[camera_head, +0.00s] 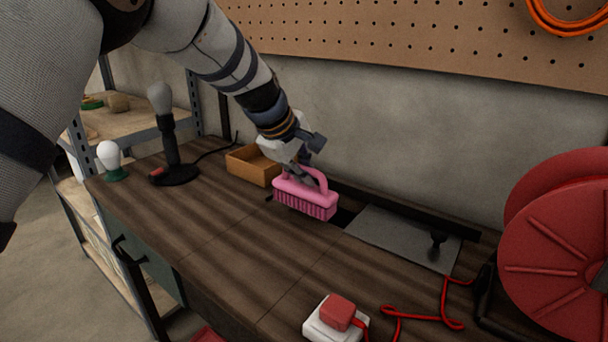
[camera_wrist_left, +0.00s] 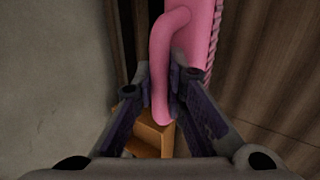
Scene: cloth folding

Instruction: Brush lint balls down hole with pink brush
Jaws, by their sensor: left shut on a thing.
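The pink brush (camera_head: 304,196) is upright with its bristles facing down, at the back of the wooden workbench (camera_head: 225,235). My left gripper (camera_head: 312,178) is shut on the brush's handle from above. In the left wrist view the pink handle (camera_wrist_left: 168,65) runs between the fingers of the left gripper (camera_wrist_left: 160,95). A dark opening (camera_head: 343,217) shows in the bench just right of the brush, partly hidden by it. I cannot make out any lint balls. My right gripper is not in view.
An open wooden box (camera_head: 250,166) stands left of the brush. A grey metal plate (camera_head: 400,238) with a dark knob lies right of the opening. A red cable reel (camera_head: 555,240) and a white-and-red socket (camera_head: 337,316) are at the right and front. A lamp (camera_head: 170,140) stands far left. The bench middle is clear.

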